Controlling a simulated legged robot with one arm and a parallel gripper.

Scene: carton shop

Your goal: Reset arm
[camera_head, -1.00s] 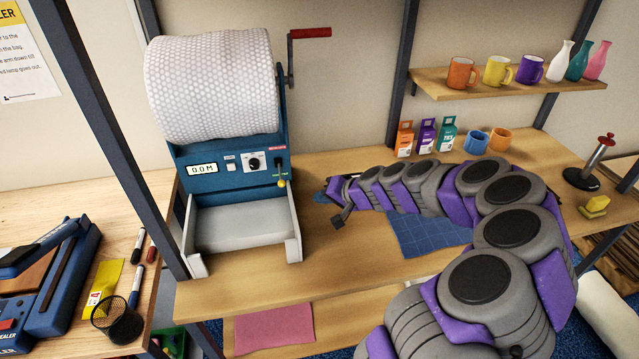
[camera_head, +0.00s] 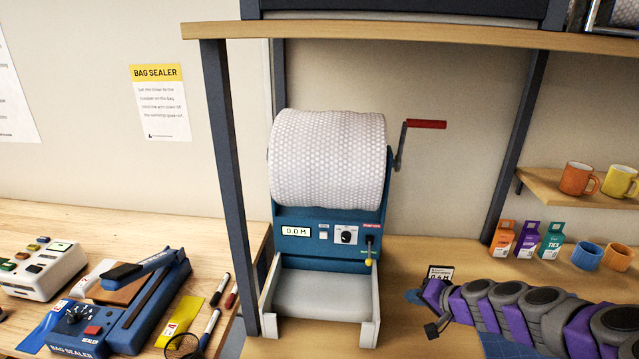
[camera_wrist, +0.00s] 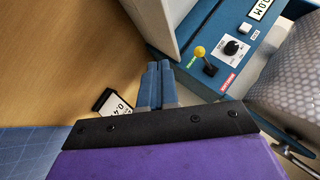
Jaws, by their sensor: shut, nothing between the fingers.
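My arm, purple and grey, comes in from the lower right of the head view. My gripper (camera_head: 434,328) is at its left end, low over the wooden bench beside the bubble wrap dispenser (camera_head: 322,244). In the wrist view my gripper's two blue-grey fingers (camera_wrist: 158,82) lie together, with nothing between them. They are near the dispenser's blue front, which has a yellow-knobbed lever (camera_wrist: 205,60). In the head view that lever (camera_head: 369,255) is at the panel's right end, and the display reads 0.0 M.
Three small boxes (camera_head: 527,240) and two cups are at the back right. A blue bag sealer (camera_head: 130,300) is on the left table. A dark post (camera_head: 228,180) rises left of the dispenser.

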